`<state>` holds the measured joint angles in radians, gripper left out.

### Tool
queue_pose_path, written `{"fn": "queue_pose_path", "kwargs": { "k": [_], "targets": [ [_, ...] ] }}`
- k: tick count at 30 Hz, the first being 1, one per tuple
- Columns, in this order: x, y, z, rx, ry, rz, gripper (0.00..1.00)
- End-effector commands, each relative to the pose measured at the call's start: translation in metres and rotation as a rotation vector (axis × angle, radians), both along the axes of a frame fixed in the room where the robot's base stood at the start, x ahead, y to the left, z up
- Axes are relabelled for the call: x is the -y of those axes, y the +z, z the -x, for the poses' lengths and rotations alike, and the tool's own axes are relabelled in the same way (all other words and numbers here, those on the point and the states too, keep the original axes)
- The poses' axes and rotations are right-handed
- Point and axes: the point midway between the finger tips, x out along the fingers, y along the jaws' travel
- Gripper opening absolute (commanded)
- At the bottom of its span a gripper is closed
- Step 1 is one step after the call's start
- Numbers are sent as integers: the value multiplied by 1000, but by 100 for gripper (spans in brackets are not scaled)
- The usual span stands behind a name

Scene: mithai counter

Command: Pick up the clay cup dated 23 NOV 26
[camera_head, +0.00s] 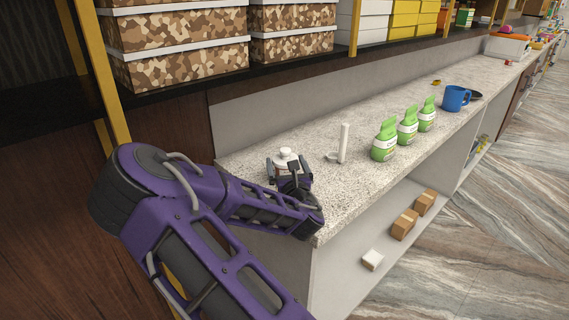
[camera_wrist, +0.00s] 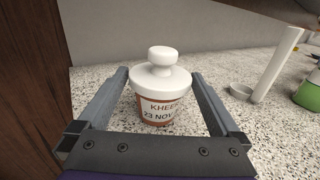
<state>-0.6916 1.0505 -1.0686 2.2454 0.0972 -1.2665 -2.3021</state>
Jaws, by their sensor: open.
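The clay cup (camera_wrist: 155,103) stands upright on the speckled counter, brown with a white knobbed lid (camera_wrist: 161,75). Its white label reads "KHEER" and "23 NOV", with the end of the date cut off from sight. In the head view the lid (camera_head: 286,155) shows, and my arm hides much of the cup. My gripper (camera_wrist: 160,82) is open, with one finger on each side of the cup. It also shows in the head view (camera_head: 288,168).
A white upright stick with a small grey dish (camera_head: 333,156) stands right of the cup. Several green labelled pouches (camera_head: 384,143) and a blue mug (camera_head: 455,98) stand farther along the counter (camera_head: 365,120). A dark wooden panel (camera_wrist: 35,80) rises close on the left.

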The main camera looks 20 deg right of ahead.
Motion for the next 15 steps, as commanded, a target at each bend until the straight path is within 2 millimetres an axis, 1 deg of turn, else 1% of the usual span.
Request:
{"fn": "queue_pose_path", "kwargs": {
  "k": [7,8,9,11,15],
  "targets": [
    [0,0,0,0,0,0,100],
    [0,0,0,0,0,0,96],
    [0,0,0,0,0,0,89],
    [0,0,0,0,0,0,78],
    [0,0,0,0,0,0,53]
  ]
}}
